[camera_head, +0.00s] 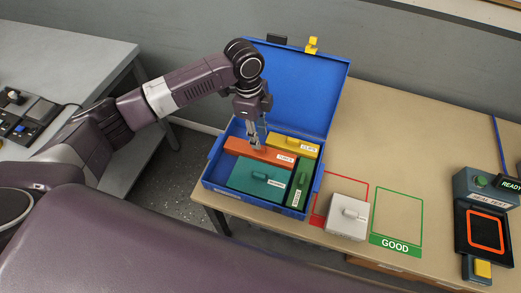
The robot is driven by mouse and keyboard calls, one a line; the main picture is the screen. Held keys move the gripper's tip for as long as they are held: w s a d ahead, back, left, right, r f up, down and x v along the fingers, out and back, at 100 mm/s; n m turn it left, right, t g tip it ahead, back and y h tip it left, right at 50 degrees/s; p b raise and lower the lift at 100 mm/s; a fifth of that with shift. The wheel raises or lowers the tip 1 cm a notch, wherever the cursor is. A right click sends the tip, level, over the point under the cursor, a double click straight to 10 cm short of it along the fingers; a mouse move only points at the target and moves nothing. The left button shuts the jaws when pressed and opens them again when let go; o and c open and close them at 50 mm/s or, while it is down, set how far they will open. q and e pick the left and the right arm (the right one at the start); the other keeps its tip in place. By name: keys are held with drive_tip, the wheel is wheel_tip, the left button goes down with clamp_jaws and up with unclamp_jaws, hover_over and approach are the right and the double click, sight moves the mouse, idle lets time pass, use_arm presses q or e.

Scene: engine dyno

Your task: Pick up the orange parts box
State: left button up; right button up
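The orange parts box (240,147) lies in the blue case (212,180), in its back left part, with a white label on its right end. My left gripper (259,145) points down over this box, its fingertips at the top where a handle like the other boxes' would be. The fingers hide that spot, and I cannot tell whether they are closed on anything. The orange box appears to sit level among the others. My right gripper is not in view.
Yellow (305,147), teal (248,177) and green (299,191) boxes crowd the case beside the orange one. The case's raised lid (305,85) stands behind the gripper. A light grey box (345,222) sits right of the case, near an empty green "GOOD" outline (397,214).

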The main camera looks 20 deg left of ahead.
sight(260, 152)
use_arm(q)
drive_tip(key=f, duration=0.1)
drive_tip(key=f+p, duration=0.1)
drive_tip(key=f, duration=0.1)
drive_tip(key=shift+s+d+f, duration=0.1)
drive_tip(key=shift+s+f, duration=0.2)
drive_tip(key=shift+f, duration=0.45)
drive_tip(key=shift+w+f, duration=0.1)
drive_tip(key=shift+f, duration=0.05)
drive_tip(key=c, duration=0.7)
clamp_jaws()
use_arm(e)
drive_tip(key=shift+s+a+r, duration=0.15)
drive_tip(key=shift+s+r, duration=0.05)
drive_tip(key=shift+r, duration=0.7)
